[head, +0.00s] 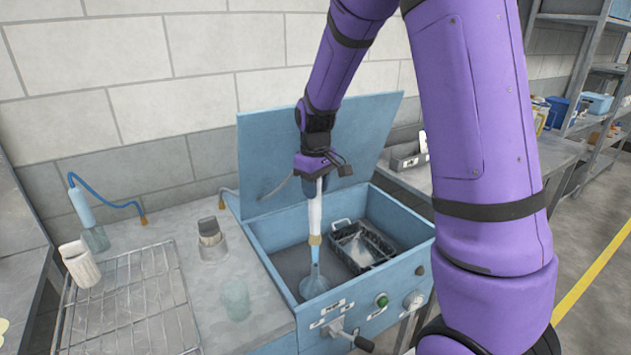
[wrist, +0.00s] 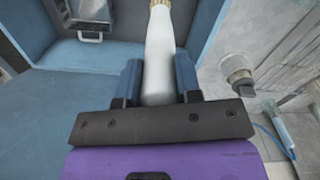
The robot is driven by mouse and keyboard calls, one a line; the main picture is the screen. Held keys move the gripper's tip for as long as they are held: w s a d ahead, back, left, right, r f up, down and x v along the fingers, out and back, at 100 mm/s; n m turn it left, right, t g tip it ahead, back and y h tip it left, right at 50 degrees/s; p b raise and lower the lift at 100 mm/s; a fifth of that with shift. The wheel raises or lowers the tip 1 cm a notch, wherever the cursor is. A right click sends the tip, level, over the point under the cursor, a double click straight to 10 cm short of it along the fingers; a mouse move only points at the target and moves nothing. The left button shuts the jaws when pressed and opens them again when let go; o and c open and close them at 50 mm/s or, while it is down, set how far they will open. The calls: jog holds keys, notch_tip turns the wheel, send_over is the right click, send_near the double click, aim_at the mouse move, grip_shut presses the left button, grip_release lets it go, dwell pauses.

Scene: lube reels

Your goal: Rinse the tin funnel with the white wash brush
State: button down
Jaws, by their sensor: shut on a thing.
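My gripper (head: 318,183) is shut on the white wash brush (head: 316,217). The brush hangs nearly upright over the blue wash basin (head: 282,336), tip down. Its handle also shows between the blue fingers in the wrist view (wrist: 159,50). A black wire basket (head: 345,236) sits at the basin's right, apart from the brush.
The basin lid (head: 320,145) stands open behind. A lever (head: 355,340) and green button (head: 382,300) are on the basin's front.

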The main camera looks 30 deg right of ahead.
aim_at(315, 204)
jog(key=shift+f, duration=2.65)
jog(key=shift+r, duration=0.1)
notch_tip(315, 204, up, 7)
dwell(0.3)
dwell(0.5)
